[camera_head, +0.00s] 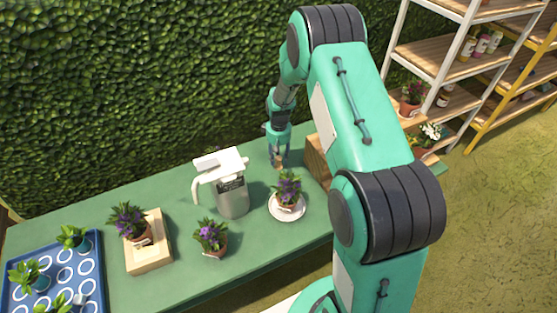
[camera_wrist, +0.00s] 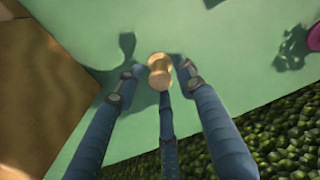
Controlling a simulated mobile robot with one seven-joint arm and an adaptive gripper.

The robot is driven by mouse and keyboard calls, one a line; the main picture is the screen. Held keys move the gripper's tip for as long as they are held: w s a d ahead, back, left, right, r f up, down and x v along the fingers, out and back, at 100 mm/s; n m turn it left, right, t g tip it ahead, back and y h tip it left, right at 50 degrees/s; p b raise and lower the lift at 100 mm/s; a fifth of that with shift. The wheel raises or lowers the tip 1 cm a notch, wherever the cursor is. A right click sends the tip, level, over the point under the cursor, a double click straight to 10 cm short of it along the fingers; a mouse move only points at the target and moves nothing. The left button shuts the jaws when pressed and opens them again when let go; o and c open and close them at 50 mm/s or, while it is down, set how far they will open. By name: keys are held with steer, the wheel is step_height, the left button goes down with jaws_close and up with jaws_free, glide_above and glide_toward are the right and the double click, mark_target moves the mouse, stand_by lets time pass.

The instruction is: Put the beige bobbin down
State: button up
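The beige bobbin (camera_wrist: 159,74) shows in the wrist view between the tips of my gripper (camera_wrist: 160,70), over the green table top. Narrow green gaps show between it and the left and right fingertips. The middle finger's tip ends right at the bobbin; I cannot tell if they touch. My gripper looks open around it. In the head view my gripper (camera_head: 279,162) points down close to the table (camera_head: 110,194) near its hedge-side edge, and the bobbin is a small tan spot at the fingertips. Whether the bobbin's underside rests on the table is hard to tell.
A wooden crate (camera_head: 318,161) stands just right of my gripper. A potted purple flower on a white saucer (camera_head: 288,213) is in front, and a white-handled jug (camera_head: 232,196) is to the left. A wooden block (camera_head: 150,254) and blue tray (camera_head: 88,248) are farther left.

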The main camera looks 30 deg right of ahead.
step_height(320, 180, up, 10)
steer(key=p, duration=0.1)
steer(key=shift+p, duration=0.35)
stand_by(0.5)
step_height(320, 180, up, 15)
steer(key=t, duration=0.1)
glide_above(279, 158)
steer(key=s+a, duration=0.4)
steer(key=s+a+r+t, duration=0.1)
steer(key=s+a+r, duration=0.1)
steer(key=s+r, duration=0.3)
steer(key=s+a+r+t, duration=0.1)
steer(key=s+a+r, duration=0.2)
steer(key=r, duration=0.5)
steer(key=s+a+r+t, duration=0.1)
steer(key=s+a+r, duration=0.1)
steer(key=s, duration=0.6)
steer(key=s+a+r+m, duration=0.1)
steer(key=s+r, duration=0.3)
steer(key=s, duration=0.5)
steer(key=s+a+r+t, duration=0.1)
steer(key=s+a+r, duration=0.2)
steer(key=s, duration=0.6)
steer(key=shift+a+r+m+t, duration=0.3)
steer(key=shift+a+r+m, duration=0.05)
steer(key=shift+m, duration=0.05)
